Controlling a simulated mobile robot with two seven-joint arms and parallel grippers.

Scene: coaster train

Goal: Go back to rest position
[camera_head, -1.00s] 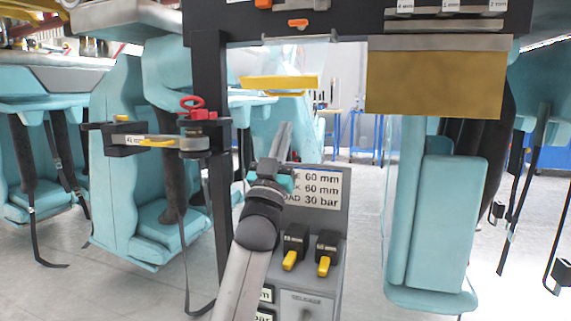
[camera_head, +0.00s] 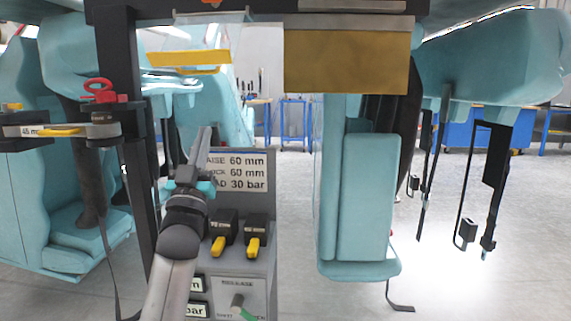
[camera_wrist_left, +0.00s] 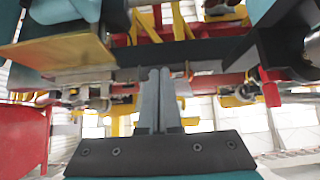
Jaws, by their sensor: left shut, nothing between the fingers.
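My left arm comes up from the bottom of the head view, and my left gripper (camera_head: 203,143) points upward in front of the grey control panel (camera_head: 263,205). Its two fingers are together with nothing between them. In the left wrist view the fingers (camera_wrist_left: 158,75) also stand side by side, closed, pointing at the underside of the coaster structure. The gripper covers part of the panel's label, which reads 60 mm and 30 bar. My right gripper is not in view.
Black switches with yellow levers (camera_head: 219,245) sit on the panel beside my arm. A black post (camera_head: 128,130) with a red-ringed clamp (camera_head: 103,95) stands left. A brass-coloured plate (camera_head: 345,62) hangs overhead. Teal seats (camera_head: 368,195) flank the panel. Open floor (camera_head: 455,260) lies right.

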